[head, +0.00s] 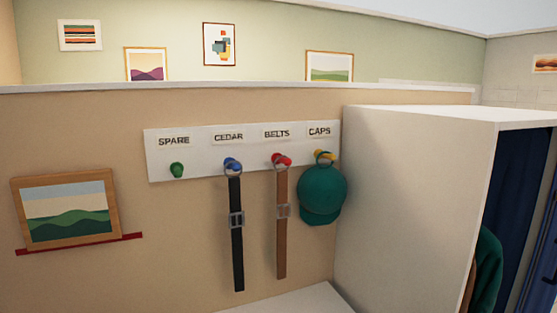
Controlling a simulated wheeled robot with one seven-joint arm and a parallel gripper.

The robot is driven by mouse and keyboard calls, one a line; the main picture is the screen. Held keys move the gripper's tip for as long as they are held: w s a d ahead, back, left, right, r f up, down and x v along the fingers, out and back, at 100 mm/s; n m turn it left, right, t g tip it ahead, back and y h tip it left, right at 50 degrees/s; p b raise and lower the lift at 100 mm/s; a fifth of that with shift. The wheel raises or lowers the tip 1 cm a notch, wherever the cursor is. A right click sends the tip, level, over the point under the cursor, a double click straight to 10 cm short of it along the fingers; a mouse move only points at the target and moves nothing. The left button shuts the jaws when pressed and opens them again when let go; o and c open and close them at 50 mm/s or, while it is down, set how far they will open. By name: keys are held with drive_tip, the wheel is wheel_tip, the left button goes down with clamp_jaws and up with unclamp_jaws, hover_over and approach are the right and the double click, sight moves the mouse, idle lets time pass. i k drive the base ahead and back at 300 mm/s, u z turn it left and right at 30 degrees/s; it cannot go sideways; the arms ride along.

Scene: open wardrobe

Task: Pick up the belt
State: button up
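A brown belt (281,240) hangs straight down from the red peg (281,160) under the BELTS label, by a ring at its top. A black belt (237,250) hangs the same way from the blue peg (232,165) under the CEDAR label. Each belt has a buckle partway down. My gripper is not in view.
A white peg board (205,172) carries a bare green peg (177,170) under SPARE and a teal cap (322,196) under CAPS, just right of the brown belt. A white wardrobe (405,200) stands right. A framed picture (65,209) rests on a red ledge left.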

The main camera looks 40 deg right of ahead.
sight(236, 220)
drive_tip(key=k, duration=1.25)
drive_tip(key=u, duration=0.55)
drive_tip(key=i, duration=1.6)
drive_tip(key=z, duration=0.55)
